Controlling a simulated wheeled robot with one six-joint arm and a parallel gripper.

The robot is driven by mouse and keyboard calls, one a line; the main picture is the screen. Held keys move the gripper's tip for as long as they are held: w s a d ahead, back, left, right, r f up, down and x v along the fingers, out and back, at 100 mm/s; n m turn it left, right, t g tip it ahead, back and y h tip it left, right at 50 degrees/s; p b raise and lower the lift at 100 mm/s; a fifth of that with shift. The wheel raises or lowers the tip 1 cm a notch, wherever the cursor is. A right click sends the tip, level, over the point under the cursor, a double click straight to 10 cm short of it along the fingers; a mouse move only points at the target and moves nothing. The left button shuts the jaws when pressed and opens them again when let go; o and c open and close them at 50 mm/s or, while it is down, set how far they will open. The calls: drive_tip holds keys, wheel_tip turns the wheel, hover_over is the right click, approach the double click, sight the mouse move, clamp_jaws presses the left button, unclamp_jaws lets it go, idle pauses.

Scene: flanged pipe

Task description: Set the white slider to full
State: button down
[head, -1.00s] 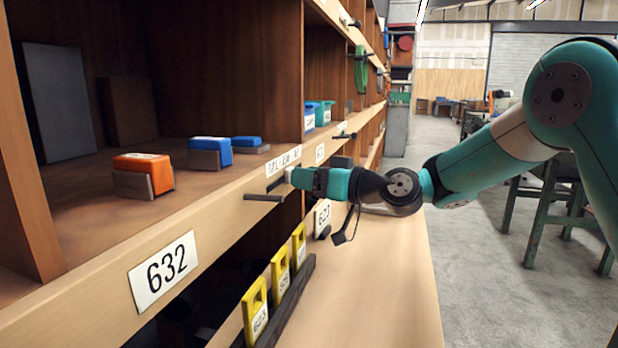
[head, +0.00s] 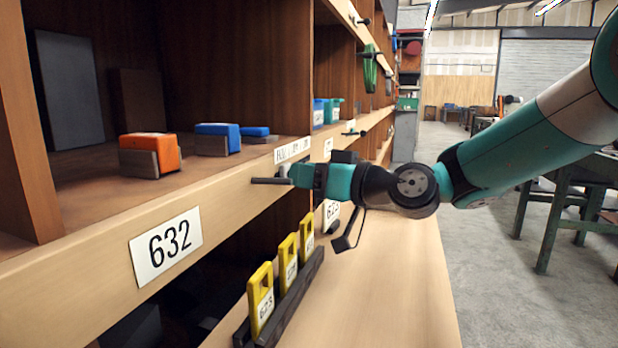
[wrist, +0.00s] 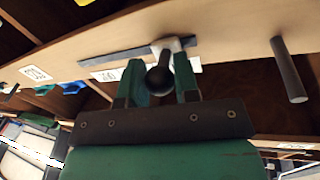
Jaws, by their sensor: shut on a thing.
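The white slider (wrist: 174,46) shows in the wrist view as a pale block near the right end of a dark slot (wrist: 112,54) in the shelf's front edge. Its dark round knob (wrist: 158,80) sticks out between my gripper's (wrist: 161,84) two green fingers, which are shut on it. In the head view the slider (head: 284,170) is a small pale patch at the tip of my gripper (head: 296,175), mostly hidden. A white scale label (head: 292,150) lies just above it; its print is too small to read surely.
A dark peg (head: 270,181) juts out just left of my gripper; it also shows in the wrist view (wrist: 288,70). Yellow tags (head: 286,262) stand in a rack below. Orange (head: 150,155) and blue (head: 218,139) blocks sit on the shelf. The aisle floor at right is open.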

drive_tip(key=c, duration=0.9)
unclamp_jaws()
drive_tip(key=shift+s+a, duration=0.2)
drive_tip(key=shift+s, duration=0.15)
drive_tip(key=shift+o, duration=0.2)
drive_tip(key=shift+w+d, duration=0.1)
drive_tip(key=shift+d, duration=0.35)
drive_tip(key=b+v, duration=0.2)
drive_tip(key=v, duration=1.4)
drive_tip(key=shift+s+d, duration=0.2)
drive_tip(key=shift+s, duration=0.2)
